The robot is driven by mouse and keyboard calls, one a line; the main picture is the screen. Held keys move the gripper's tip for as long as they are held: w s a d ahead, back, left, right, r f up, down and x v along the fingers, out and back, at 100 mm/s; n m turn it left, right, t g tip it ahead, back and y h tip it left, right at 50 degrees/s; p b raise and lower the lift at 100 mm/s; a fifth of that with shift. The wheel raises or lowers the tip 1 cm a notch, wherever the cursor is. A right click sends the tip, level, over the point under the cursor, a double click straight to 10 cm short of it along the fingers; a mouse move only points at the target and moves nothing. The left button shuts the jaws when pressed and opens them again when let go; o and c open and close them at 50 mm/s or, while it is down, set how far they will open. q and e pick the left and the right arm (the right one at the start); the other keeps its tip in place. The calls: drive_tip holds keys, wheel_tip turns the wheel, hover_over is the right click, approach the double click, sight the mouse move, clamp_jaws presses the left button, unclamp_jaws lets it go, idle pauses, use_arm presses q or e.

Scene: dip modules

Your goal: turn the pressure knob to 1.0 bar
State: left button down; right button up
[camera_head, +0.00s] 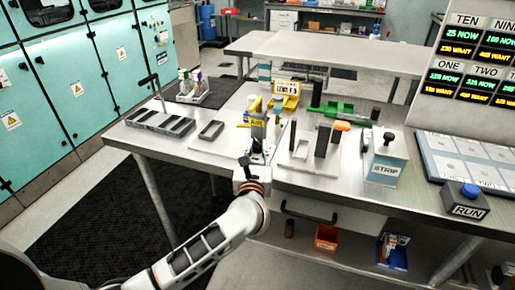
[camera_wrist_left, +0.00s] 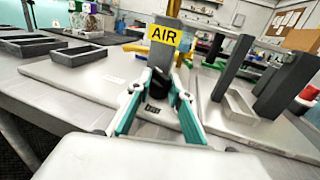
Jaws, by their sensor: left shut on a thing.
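The air unit carries a yellow AIR label (camera_head: 258,122) on a grey post at the table's front edge. The label also shows large in the left wrist view (camera_wrist_left: 165,36). A black knob (camera_wrist_left: 160,77) sits below the label. My left gripper (camera_wrist_left: 167,80) is shut on the knob, with one green-and-white finger on each side. In the head view my left gripper (camera_head: 257,152) reaches the unit from the front. The fingers hide part of the knob. A small dark plate (camera_wrist_left: 153,108) with unreadable marks lies below it. I cannot read the pressure or see a pointer.
Dark trays (camera_head: 160,122) lie left of the unit. A white base with dark posts (camera_head: 322,138) stands close on the right, then a STRIP box (camera_head: 385,168) and a RUN button box (camera_head: 465,199). A yellow bin (camera_head: 286,97) is behind.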

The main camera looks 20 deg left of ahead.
use_arm(q)
drive_tip(key=shift+s+f, duration=0.1)
drive_tip(key=shift+f, duration=0.1)
drive_tip(key=c, duration=1.8)
unclamp_jaws()
drive_tip(key=shift+r, duration=0.15)
drive_tip(key=v, duration=1.2)
